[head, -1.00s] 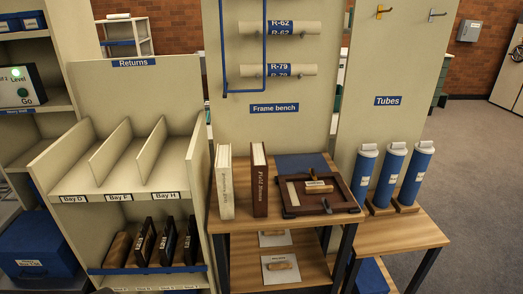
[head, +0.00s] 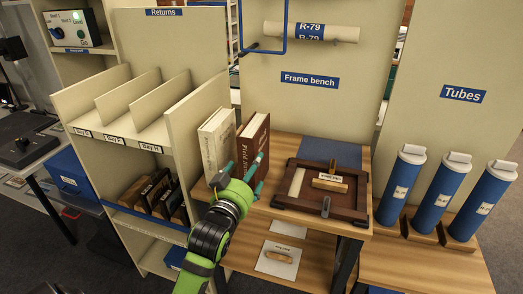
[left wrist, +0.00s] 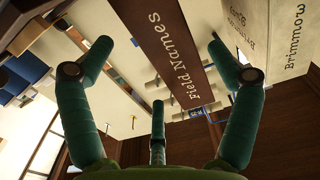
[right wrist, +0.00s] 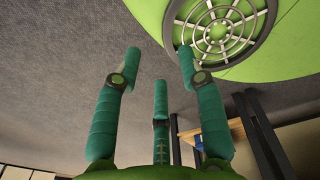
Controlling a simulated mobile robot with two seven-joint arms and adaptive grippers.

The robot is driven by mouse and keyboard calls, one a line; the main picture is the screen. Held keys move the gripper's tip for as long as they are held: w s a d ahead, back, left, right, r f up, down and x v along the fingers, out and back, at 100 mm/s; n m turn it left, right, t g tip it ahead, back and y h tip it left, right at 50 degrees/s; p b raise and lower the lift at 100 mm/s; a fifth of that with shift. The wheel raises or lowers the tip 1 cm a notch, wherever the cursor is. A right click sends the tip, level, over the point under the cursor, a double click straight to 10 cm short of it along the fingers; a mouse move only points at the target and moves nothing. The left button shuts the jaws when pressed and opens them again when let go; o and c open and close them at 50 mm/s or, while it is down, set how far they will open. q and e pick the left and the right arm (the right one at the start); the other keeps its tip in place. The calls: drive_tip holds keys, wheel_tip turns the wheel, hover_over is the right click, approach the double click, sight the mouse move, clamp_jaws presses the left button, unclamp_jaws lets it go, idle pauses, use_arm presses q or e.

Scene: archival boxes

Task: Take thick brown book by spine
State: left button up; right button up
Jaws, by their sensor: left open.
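The thick brown book (head: 250,138), with "Field Names" on its spine, stands upright on the frame bench beside a cream book (head: 215,141). My left gripper (head: 243,166) is open in front of the two books, its green fingers overlapping the brown spine in the head view. In the left wrist view the brown spine (left wrist: 172,50) lies between the spread fingers (left wrist: 158,50); I cannot tell whether they touch it. The cream book (left wrist: 283,40) is right of it there. My right gripper (right wrist: 160,62) is open and empty in the right wrist view, outside the head view.
A wooden frame (head: 290,188) lies on the bench (head: 285,140) right of the books. The returns shelf (head: 180,110) walls off the left. Blue tubes (head: 402,188) stand at the right. Green round-grilled housing (right wrist: 225,35) is close to my right fingers.

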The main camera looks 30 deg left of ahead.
sight(249, 164)
use_arm(q)
drive_tip(key=x, duration=0.2)
drive_tip(key=shift+w+a, duration=0.3)
drive_tip(key=shift+a, duration=0.05)
drive_tip(key=shift+w+r, duration=0.1)
drive_tip(key=shift+r, duration=0.2)
drive_tip(key=p+x, duration=0.1)
drive_tip(key=x, duration=0.3)
drive_tip(key=shift+w+a+r, duration=0.1)
drive_tip(key=shift+w, duration=0.2)
drive_tip(key=shift+c, duration=1.2)
drive_tip(key=c, duration=1.4)
drive_tip(key=shift+c, duration=0.6)
drive_tip(key=shift+r+t, duration=0.2)
drive_tip(key=shift+t, duration=0.1)
use_arm(e)
drive_tip(key=shift+w+a+r, duration=0.55)
drive_tip(key=shift+w+a, duration=0.2)
drive_tip(key=shift+w, duration=0.15)
